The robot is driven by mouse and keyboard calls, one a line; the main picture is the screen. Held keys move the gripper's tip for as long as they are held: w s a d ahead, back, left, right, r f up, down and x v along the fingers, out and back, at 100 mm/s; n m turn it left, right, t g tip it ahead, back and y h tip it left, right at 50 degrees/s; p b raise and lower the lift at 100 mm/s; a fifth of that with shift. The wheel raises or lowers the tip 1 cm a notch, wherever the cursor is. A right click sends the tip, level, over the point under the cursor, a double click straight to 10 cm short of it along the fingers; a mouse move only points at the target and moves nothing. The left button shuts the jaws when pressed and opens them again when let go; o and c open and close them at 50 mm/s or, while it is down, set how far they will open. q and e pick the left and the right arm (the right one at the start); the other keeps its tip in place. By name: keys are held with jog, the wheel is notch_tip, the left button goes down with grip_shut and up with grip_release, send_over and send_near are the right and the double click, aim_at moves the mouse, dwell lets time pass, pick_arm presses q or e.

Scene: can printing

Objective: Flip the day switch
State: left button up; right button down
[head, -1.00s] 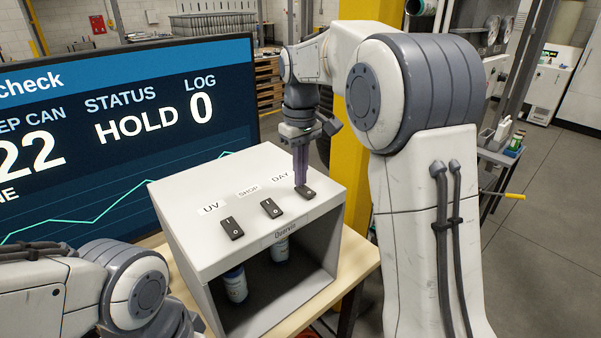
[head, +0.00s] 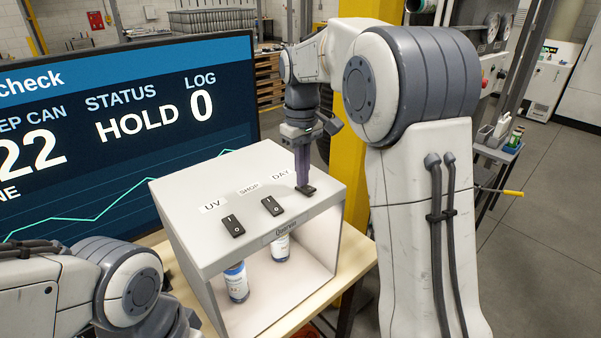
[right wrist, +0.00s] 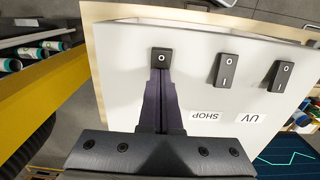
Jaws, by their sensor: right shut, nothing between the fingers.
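The day switch (head: 308,190) is a small black rocker on top of a white light box (head: 195,185), beside its DAY label. It also shows in the right wrist view (right wrist: 161,58), partly covered by the fingers. My right gripper (head: 303,182) is shut and empty, pointing down with its purple fingertips at the day switch. In the right wrist view the fingertips (right wrist: 160,73) meet the switch's edge. The shop switch (head: 272,206) and UV switch (head: 233,226) sit to the left, untouched. The box's inside is brightly lit. My left gripper is not in view.
Two cans, one in front (head: 237,283) and one behind (head: 281,249), stand inside the open-fronted box. A large monitor (head: 120,135) reading HOLD stands behind and left. A yellow post (head: 349,170) rises behind my right arm. The box stands on a wooden table (head: 357,268).

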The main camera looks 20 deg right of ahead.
jog(key=shift+s+d+r, duration=0.15)
jog(key=shift+s+r, duration=0.05)
jog(key=shift+s, duration=0.2)
jog(key=shift+w+r+p, duration=0.1)
jog(key=shift+r+p, duration=0.45)
jog(key=shift+p, duration=0.1)
jog(key=r+p, duration=0.1)
jog(key=p, duration=0.1)
jog(key=r+p, duration=0.2)
jog(key=shift+w+r, duration=0.25)
jog(key=shift+w, duration=0.1)
jog(key=shift+w+a+r+b, duration=0.25)
jog(key=shift+r+b, duration=0.1)
jog(key=shift+b, duration=0.25)
notch_tip(320, 180, up, 8)
jog(key=w, duration=0.1)
jog(key=shift+w+a+r, duration=0.15)
jog(key=shift+w+a, duration=0.1)
jog(key=shift+w, duration=0.05)
jog(key=shift+a, duration=0.1)
